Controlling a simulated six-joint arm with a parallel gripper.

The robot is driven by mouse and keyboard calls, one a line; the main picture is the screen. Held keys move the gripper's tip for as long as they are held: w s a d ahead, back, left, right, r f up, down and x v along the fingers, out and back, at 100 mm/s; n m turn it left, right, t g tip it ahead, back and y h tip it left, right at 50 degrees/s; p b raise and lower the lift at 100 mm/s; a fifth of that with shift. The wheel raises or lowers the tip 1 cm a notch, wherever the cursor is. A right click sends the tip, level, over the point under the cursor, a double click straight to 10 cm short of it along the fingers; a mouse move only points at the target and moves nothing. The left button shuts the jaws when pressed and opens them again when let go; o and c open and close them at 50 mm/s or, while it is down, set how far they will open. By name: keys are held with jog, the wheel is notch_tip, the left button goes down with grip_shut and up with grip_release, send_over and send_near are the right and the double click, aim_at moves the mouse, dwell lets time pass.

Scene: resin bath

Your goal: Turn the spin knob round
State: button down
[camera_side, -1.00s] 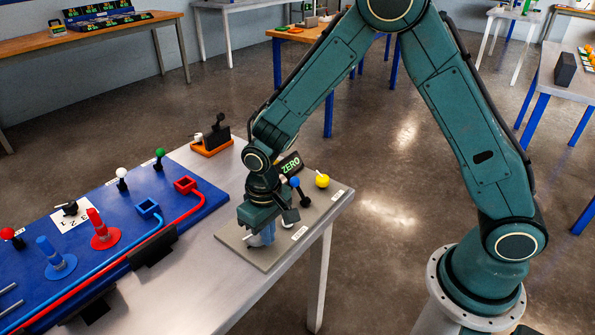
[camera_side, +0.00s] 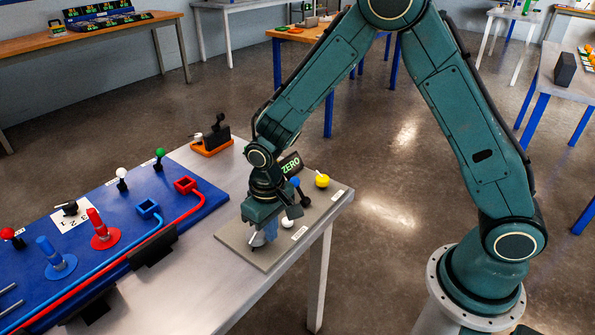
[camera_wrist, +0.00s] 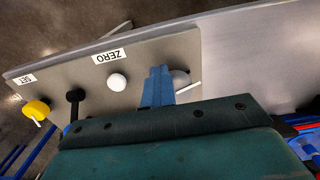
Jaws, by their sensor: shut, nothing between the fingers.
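A grey round knob (camera_wrist: 181,79) with a pale bar (camera_wrist: 187,88) sticking out sits on the grey panel (camera_wrist: 60,68); I take it as the spin knob, though no label for it is readable. My gripper (camera_wrist: 158,72) is shut and empty, its blue fingers close beside the knob and overlapping it in the wrist view. I cannot tell whether they touch. In the side view my gripper (camera_side: 262,240) points down at the panel, and its fingers hide most of the knob; the pale bar (camera_side: 253,244) shows beside them.
On the same panel stand a white ball (camera_side: 288,222), a blue-topped black lever (camera_side: 304,195) and a yellow knob (camera_side: 322,181). A blue board (camera_side: 115,275) with several levers and pegs lies to the left.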

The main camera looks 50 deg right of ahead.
jog(key=shift+r, duration=0.1)
dwell(0.3)
jog(key=shift+s+d, duration=0.1)
jog(key=shift+s, duration=0.1)
jog(key=shift+s+r, duration=0.1)
jog(key=shift+r, duration=2.8)
jog(key=a, duration=0.1)
jog(key=a+r, duration=0.1)
jog(key=a, duration=0.1)
jog(key=shift+f, duration=0.1)
